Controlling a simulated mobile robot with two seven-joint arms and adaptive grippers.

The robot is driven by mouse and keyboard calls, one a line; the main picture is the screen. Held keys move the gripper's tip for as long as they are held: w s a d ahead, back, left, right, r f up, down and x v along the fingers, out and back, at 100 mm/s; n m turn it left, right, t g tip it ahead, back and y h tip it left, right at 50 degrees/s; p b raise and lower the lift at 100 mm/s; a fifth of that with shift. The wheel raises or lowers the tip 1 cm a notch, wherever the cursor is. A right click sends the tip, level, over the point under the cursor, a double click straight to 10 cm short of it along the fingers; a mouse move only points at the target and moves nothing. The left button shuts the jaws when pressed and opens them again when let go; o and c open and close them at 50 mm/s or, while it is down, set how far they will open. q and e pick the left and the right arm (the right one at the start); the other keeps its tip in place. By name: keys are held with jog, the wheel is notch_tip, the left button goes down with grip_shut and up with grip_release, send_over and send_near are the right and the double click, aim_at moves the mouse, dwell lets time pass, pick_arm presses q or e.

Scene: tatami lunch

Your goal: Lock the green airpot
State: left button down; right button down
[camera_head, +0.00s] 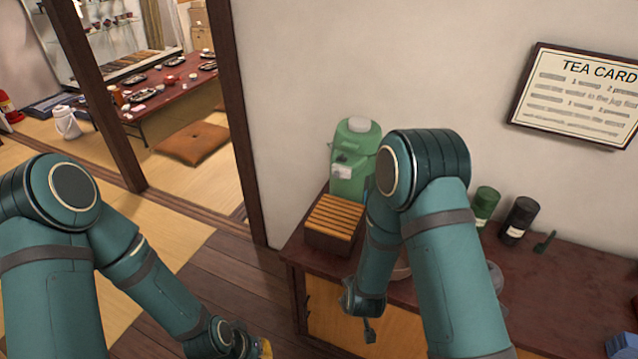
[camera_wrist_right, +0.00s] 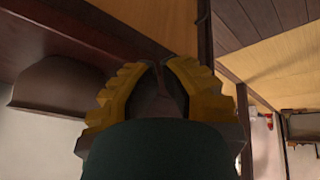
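The green airpot (camera_head: 355,165) stands upright at the back left of the counter, against the wall. It has a pale lid on top and a white label on its front. The elbow of my right arm covers part of the view just right of it. My right gripper is beyond the forearm, low by the counter's front and well away from the airpot. In the right wrist view its yellow fingers (camera_wrist_right: 160,66) come together at the tips with nothing seen between them. My left gripper (camera_head: 265,348) is cut off at the bottom edge, away from the counter.
A slatted wooden box (camera_head: 334,222) stands in front of the airpot. A green canister (camera_head: 484,205), a dark canister (camera_head: 518,220) and a scoop (camera_head: 545,241) are farther right on the counter (camera_head: 580,275). A bowl is partly hidden behind my right arm. A tea card hangs above.

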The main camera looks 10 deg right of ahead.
jog(key=w+r+n+t+b, duration=0.1)
jog(key=w+n, duration=0.1)
jog(key=w, duration=0.2)
jog(key=w+r+n+t+h, duration=0.1)
jog(key=w+r+n+t, duration=0.1)
jog(key=w, duration=0.2)
jog(key=w+a+r+n+t+h+b, duration=0.1)
jog(key=w+r+n+t, duration=0.1)
jog(key=w, duration=0.2)
jog(key=shift+w+b, duration=0.3)
jog(key=shift+w, duration=0.05)
jog(key=w+a+r+n+t+b, duration=0.1)
jog(key=w+a+r+n+t, duration=0.2)
jog(key=r, duration=0.4)
jog(key=w+a+r+n+t+h+b, duration=0.1)
jog(key=w+a+r+n+t, duration=0.2)
jog(key=r, duration=0.4)
jog(key=w+a, duration=0.1)
jog(key=a, duration=0.1)
jog(key=shift+w+a+r+t, duration=0.35)
jog(key=shift+r+t, duration=0.05)
